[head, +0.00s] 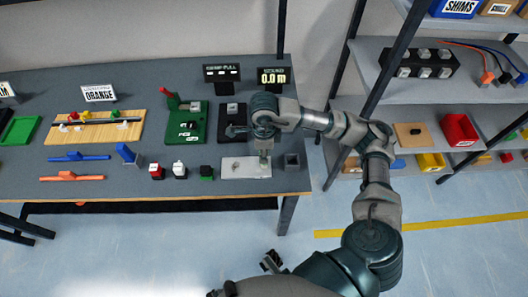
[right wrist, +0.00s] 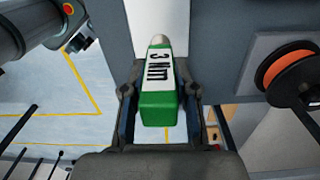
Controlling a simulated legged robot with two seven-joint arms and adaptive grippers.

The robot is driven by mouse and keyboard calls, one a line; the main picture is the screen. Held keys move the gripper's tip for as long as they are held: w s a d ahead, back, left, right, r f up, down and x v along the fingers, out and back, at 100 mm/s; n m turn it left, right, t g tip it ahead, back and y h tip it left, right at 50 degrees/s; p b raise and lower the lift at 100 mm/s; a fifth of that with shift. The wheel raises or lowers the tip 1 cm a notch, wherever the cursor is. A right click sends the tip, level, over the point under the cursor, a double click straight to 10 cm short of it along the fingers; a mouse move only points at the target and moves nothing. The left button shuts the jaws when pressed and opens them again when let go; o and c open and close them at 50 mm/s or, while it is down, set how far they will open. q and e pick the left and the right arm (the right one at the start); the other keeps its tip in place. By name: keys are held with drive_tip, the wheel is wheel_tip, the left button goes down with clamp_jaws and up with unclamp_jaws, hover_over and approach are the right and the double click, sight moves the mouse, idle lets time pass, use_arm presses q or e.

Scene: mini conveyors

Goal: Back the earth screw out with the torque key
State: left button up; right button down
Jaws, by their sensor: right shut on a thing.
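My right gripper (head: 264,153) is over the front right of the grey table. In the right wrist view the right gripper (right wrist: 160,112) is shut on the torque key (right wrist: 158,85), a green handle with a white face marked "3 Nm". Its metal end points away from the gripper, toward a pale surface. In the head view the gripper is above a pale plate (head: 236,168); whether the key touches the plate cannot be told. I cannot make out the earth screw.
Behind are a green board (head: 187,128) with a red lever and two display signs. Shelves (head: 430,90) stand at the right.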

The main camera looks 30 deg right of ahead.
drive_tip(key=shift+r+p, duration=0.3)
drive_tip(key=shift+r, duration=0.35)
use_arm(q)
drive_tip(key=s+f+p+x, duration=0.15)
drive_tip(key=p+x, duration=0.25)
drive_tip(key=x, duration=0.8)
use_arm(e)
drive_tip(key=m, duration=1)
drive_tip(key=shift+r, duration=0.1)
drive_tip(key=m+p, duration=0.2)
drive_tip(key=m, duration=0.4)
drive_tip(key=shift+a, duration=0.1)
drive_tip(key=m+p, duration=0.2)
drive_tip(key=m, duration=0.4)
drive_tip(key=shift+p, duration=0.35)
drive_tip(key=shift+m, duration=0.5)
use_arm(q)
drive_tip(key=s+a+f+g, duration=0.1)
drive_tip(key=s+f, duration=0.8)
drive_tip(key=s, duration=0.1)
drive_tip(key=shift+a+f, duration=0.2)
drive_tip(key=shift+f, duration=0.2)
drive_tip(key=shift+w+r, duration=0.1)
drive_tip(key=shift+r, duration=0.05)
